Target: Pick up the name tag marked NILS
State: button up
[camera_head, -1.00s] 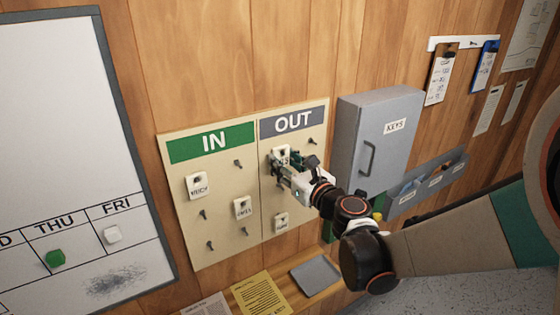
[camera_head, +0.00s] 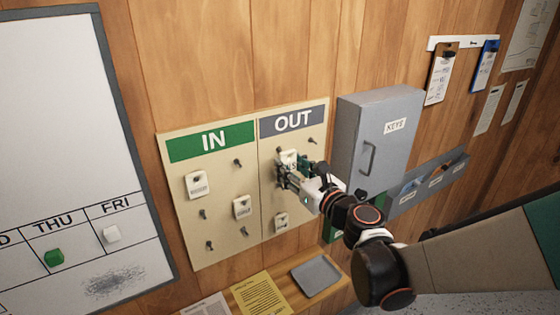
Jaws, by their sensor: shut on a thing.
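The name tag (camera_head: 288,158) in my gripper is white, at the upper part of the OUT side of the board. My gripper (camera_head: 286,172) is shut on it and covers part of it; only a few letters, ending in something like "LS", show. I cannot tell whether the tag is still on its peg. Other white tags hang on the board: one at the upper left of the IN side (camera_head: 196,184), one at its middle right (camera_head: 242,208), and one low on the OUT side (camera_head: 281,222). Their lettering is too small to read surely.
The IN/OUT board (camera_head: 225,235) has several bare pegs. A grey KEYS cabinet (camera_head: 385,115) stands out from the wall just right of my gripper. Below, a wooden ledge (camera_head: 335,285) holds a grey tray (camera_head: 316,275) and a yellow sheet (camera_head: 260,295). A whiteboard (camera_head: 60,130) is at the left.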

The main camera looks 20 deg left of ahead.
aim_at(289, 165)
jog(key=shift+v, duration=1.9)
